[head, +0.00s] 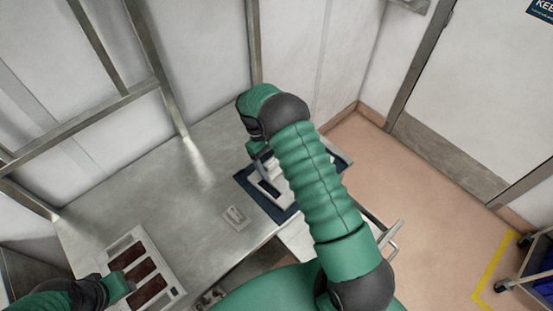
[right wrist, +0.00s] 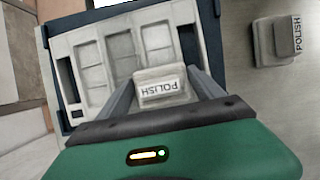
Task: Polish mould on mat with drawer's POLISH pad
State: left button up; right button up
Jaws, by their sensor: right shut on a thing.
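A pale mould (right wrist: 105,62) with several rectangular cavities lies on a dark blue mat (right wrist: 52,75); in the head view, the mat (head: 284,214) is partly hidden by my right arm.
A pale tray (head: 172,284) with dark red filled cavities lies by my left gripper on the metal bench (head: 160,190). A drawer with a metal handle (head: 391,237) appears open at the bench front. A wall and metal frame stand behind. A cart (head: 535,270) is far right.

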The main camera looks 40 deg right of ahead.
jog(key=shift+a, duration=0.15)
jog(key=shift+r, duration=0.15)
notch_tip(320, 180, up, 8)
jog(key=p, duration=0.5)
dwell(0.3)
